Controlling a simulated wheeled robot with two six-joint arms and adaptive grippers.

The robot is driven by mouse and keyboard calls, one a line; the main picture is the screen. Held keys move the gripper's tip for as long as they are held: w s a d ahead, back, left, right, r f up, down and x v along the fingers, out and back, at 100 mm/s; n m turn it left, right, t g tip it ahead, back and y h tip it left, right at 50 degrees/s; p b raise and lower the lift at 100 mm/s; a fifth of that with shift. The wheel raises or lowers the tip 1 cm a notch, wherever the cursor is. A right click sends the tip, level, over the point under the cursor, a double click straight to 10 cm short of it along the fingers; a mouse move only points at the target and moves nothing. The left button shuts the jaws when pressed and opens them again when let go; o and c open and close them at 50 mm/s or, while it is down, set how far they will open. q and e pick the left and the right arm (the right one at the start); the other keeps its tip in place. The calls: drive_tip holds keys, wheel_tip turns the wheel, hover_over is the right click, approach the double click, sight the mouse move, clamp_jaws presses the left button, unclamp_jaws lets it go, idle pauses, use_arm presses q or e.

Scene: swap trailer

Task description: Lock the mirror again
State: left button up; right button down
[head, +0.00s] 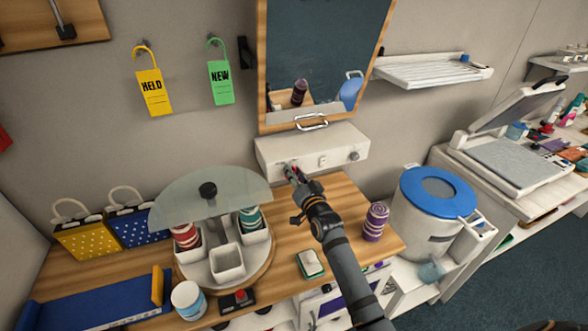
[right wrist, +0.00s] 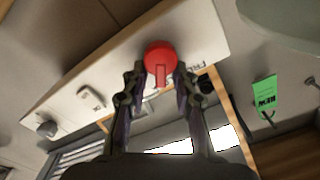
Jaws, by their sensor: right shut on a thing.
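The wood-framed mirror (head: 322,48) hangs on the wall with a metal handle (head: 311,122) at its lower edge. Below it is a white box (head: 336,157) with a switch and a small knob on its front. My right gripper (head: 292,172) is at the left part of the box front and is shut on a red knob. In the right wrist view the red knob (right wrist: 160,56) sits between the fingertips of my right gripper (right wrist: 160,85). Lettering beside it is partly hidden and reads like "FREE". My left gripper is not in view.
A blue-lidded bin (head: 437,193) stands right.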

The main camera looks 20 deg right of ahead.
drive_tip(key=shift+f+m+p, duration=0.15)
drive_tip(key=shift+m+p, duration=0.15)
drive_tip(key=shift+m, duration=0.3)
drive_tip(key=shift+f, duration=0.1)
drive_tip(key=c, duration=1.1)
unclamp_jaws()
drive_tip(key=shift+o, duration=0.2)
drive_tip(key=s, duration=1.2)
drive_tip(key=shift+d, duration=0.2)
